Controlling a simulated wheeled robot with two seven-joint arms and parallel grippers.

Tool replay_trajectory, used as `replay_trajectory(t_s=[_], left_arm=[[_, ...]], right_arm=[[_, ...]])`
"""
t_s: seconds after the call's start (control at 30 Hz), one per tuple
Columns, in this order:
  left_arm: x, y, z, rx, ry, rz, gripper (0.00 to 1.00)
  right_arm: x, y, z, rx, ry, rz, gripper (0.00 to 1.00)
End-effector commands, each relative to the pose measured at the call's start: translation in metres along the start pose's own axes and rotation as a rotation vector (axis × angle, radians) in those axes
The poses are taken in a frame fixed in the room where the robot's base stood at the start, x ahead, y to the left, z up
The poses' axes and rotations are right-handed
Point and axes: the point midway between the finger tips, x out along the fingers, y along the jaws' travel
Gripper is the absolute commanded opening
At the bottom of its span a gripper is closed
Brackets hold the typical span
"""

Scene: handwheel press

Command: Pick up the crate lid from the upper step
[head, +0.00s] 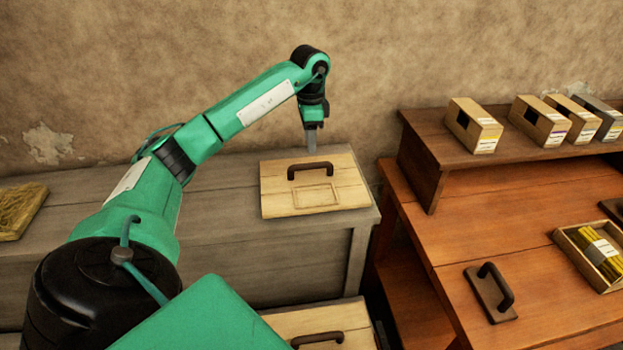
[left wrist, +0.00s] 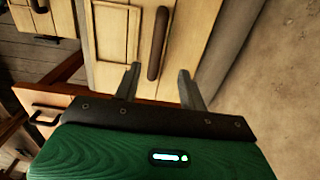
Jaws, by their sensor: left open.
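The crate lid (head: 275,200) is a pale wooden board with a dark bar handle (head: 310,167). It lies flat on the right end of the grey upper step (head: 230,205). My left gripper (head: 311,148) points down just behind the handle in the head view, open and empty. In the left wrist view the lid (left wrist: 111,50) lies ahead of my left gripper (left wrist: 160,82). The handle (left wrist: 158,45) runs lengthwise between the lines of the two fingers, which appear apart from it. My right gripper is not in view.
A second handled lid (head: 345,318) lies lower, in front. The brown bench (head: 500,235) at right carries a dark handled block (head: 490,292), a tray of yellow sticks (head: 597,255) and a raised shelf with several boxes. The wall stands close behind the step.

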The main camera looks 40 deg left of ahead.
Motion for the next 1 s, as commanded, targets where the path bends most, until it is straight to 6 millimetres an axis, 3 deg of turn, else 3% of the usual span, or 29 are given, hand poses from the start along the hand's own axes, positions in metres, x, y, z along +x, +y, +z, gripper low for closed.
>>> replay_trajectory(t_s=[0.13, 0.43, 0.7, 1.0], left_arm=[[0.025, 0.001, 0.000, 0.001, -0.001, 0.002, 0.42], [0.046, 0.002, 0.000, 0.003, 0.000, 0.002, 0.42], [0.082, 0.007, 0.000, 0.002, 0.001, 0.003, 0.42], [0.092, 0.006, 0.000, 0.002, 0.003, 0.000, 0.42]], right_arm=[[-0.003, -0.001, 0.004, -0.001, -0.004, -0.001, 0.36], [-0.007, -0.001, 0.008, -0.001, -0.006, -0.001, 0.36], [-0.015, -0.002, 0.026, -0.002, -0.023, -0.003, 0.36], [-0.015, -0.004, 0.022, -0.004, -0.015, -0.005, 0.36]])
